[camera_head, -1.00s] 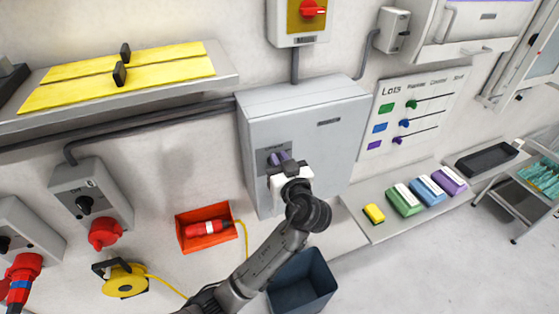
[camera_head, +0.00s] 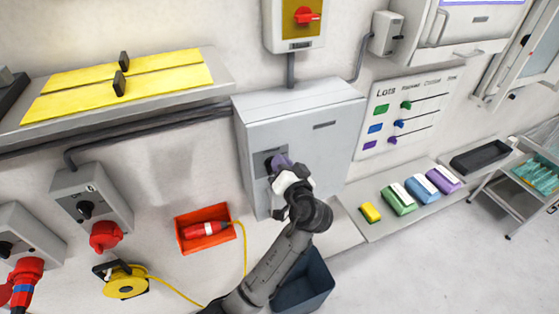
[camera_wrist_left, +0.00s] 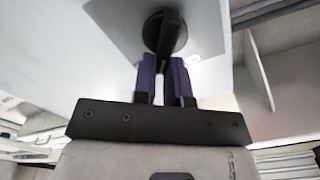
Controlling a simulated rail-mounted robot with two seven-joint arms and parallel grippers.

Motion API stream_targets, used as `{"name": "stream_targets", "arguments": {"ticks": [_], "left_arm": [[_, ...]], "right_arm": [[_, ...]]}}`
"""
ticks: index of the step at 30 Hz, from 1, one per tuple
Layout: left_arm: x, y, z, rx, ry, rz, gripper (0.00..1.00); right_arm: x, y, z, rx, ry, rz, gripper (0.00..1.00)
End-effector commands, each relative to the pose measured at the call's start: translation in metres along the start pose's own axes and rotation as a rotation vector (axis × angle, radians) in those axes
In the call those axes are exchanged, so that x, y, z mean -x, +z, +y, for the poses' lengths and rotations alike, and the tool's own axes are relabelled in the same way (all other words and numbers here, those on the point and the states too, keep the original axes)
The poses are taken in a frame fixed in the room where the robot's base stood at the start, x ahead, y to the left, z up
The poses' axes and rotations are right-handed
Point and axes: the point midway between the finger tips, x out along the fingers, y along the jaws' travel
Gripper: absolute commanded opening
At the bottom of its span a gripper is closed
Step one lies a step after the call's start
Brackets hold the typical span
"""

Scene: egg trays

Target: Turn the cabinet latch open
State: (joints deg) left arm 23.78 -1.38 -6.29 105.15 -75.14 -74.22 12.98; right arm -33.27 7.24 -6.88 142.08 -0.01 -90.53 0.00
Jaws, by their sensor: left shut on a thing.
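The grey cabinet (camera_head: 300,132) is mounted on the wall in the middle of the head view, its door closed. Its latch (camera_head: 270,163) is a dark knob on a grey plate at the door's left side, mostly hidden by my gripper. In the left wrist view the latch is a round black knob (camera_wrist_left: 165,33) with a bar handle. My left gripper (camera_head: 281,163) is at the latch. Its purple fingers (camera_wrist_left: 162,75) are on both sides of the bar and shut on it. The cabinet plate looks tilted relative to the gripper. My right gripper is not in view.
An orange bin (camera_head: 206,229) with a red connector hangs left of the cabinet. A dark blue bin (camera_head: 303,283) stands below, partly behind my arm. A shelf (camera_head: 385,222) with several coloured blocks extends right.

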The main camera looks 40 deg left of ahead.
Motion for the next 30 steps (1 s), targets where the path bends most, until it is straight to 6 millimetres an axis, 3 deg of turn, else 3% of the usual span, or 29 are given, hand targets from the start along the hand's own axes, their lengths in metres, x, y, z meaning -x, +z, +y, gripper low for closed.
{"name": "stream_targets", "arguments": {"ticks": [18, 30], "left_arm": [[0.000, 0.002, 0.012, -0.579, 0.001, 0.000, 0.00], [0.000, 0.007, 0.018, -0.847, 0.001, 0.000, 0.00]], "right_arm": [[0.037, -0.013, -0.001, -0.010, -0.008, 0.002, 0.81], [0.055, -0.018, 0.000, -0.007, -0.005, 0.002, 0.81]]}}
